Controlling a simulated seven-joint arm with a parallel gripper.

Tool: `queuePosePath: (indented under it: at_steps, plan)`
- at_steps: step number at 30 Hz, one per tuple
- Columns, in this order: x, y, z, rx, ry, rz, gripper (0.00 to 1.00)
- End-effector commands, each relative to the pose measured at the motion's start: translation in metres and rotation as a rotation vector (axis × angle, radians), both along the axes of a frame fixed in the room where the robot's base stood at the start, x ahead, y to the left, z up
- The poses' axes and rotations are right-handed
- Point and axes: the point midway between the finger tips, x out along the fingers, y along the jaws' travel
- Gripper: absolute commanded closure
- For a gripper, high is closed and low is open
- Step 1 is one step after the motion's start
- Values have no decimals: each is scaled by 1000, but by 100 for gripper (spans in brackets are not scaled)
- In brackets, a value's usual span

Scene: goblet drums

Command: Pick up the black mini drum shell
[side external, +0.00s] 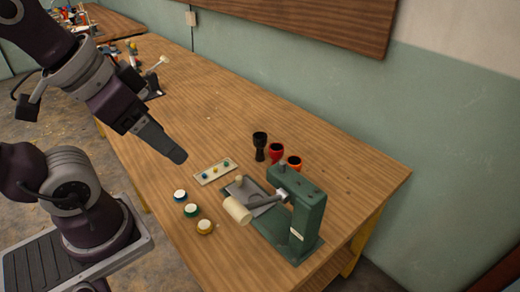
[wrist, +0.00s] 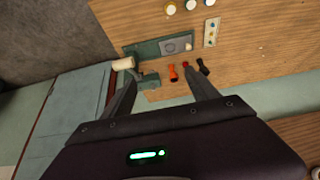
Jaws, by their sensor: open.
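The black mini drum shell (side external: 260,145) stands upright on the wooden table, a goblet shape with a narrow waist. In the wrist view the black shell (wrist: 203,67) shows small, beyond my right-hand finger. A red shell (side external: 276,152) and an orange shell (side external: 294,163) stand in a row beside it; the wrist view shows the orange one (wrist: 173,73) between my fingers. My gripper (side external: 178,157) is above the table, to the left of the black shell and apart from it. In the wrist view its two fingers (wrist: 160,88) are spread, with nothing between them.
A green press (side external: 305,215) with a cream-handled lever stands in front of the shells. A small tray (side external: 215,172) with coloured pieces lies left of them. Blue, green and yellow-rimmed discs (side external: 191,210) lie near the front edge. The wall (side external: 440,120) runs behind the table.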

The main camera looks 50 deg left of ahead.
Motion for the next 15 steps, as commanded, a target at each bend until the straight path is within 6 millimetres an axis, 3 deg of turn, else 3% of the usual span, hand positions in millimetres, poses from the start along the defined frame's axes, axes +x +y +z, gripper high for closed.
queuePosePath:
  at_steps: [2, 5, 8, 10, 13, 15]
  plan:
    - [6, 0, 3, -16, 9, 15, 31]
    - [38, 2, 17, -98, 62, 105, 31]
    - [99, 14, 28, -221, 145, 277, 31]
    - [149, 30, 24, -294, 202, 420, 31]
    - [220, 62, -2, -365, 276, 637, 31]
    - [265, 89, -35, -388, 318, 786, 31]
